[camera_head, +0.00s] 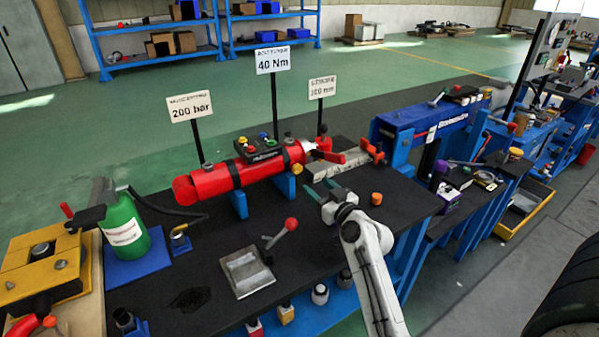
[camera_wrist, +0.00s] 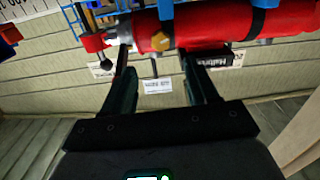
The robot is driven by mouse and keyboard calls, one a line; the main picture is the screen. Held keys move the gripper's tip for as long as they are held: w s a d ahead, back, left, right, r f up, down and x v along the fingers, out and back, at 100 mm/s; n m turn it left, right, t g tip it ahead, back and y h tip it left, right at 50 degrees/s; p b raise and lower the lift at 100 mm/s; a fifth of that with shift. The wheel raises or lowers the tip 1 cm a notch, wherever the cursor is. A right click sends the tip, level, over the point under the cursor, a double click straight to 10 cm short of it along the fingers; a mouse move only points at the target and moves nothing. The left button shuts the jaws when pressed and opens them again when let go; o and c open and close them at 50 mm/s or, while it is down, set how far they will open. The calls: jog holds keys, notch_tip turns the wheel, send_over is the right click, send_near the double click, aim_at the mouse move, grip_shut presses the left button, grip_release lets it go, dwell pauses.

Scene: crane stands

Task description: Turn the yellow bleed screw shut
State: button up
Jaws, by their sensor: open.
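The yellow bleed screw (camera_wrist: 159,41) is a small hex-shaped piece on the side of the red cylinder (camera_wrist: 225,27) in the wrist view. In the head view it is a small yellow-orange spot (camera_head: 297,168) near the right end of the red cylinder (camera_head: 215,178), which lies on blue supports. My gripper (camera_head: 321,190) is open and empty, right of the screw in the head view. In the wrist view the two dark fingers of my gripper (camera_wrist: 158,62) stand apart, with the screw showing between their tips. I cannot tell how deep the gap to it is; no contact shows.
The cylinder lies on a black-topped bench (camera_head: 330,235). A red-knobbed lever (camera_head: 290,225) and a grey plate (camera_head: 246,272) are in front, an orange cap (camera_head: 376,198) is right of my gripper. A green bottle (camera_head: 124,228) stands left. Sign posts rise behind the cylinder.

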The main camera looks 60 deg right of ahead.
aim_at(299, 170)
jog(key=p+x, duration=0.1)
jog(key=x, duration=0.8)
jog(key=shift+w, duration=0.1)
jog(key=shift+a, duration=0.1)
jog(key=c, duration=1.1)
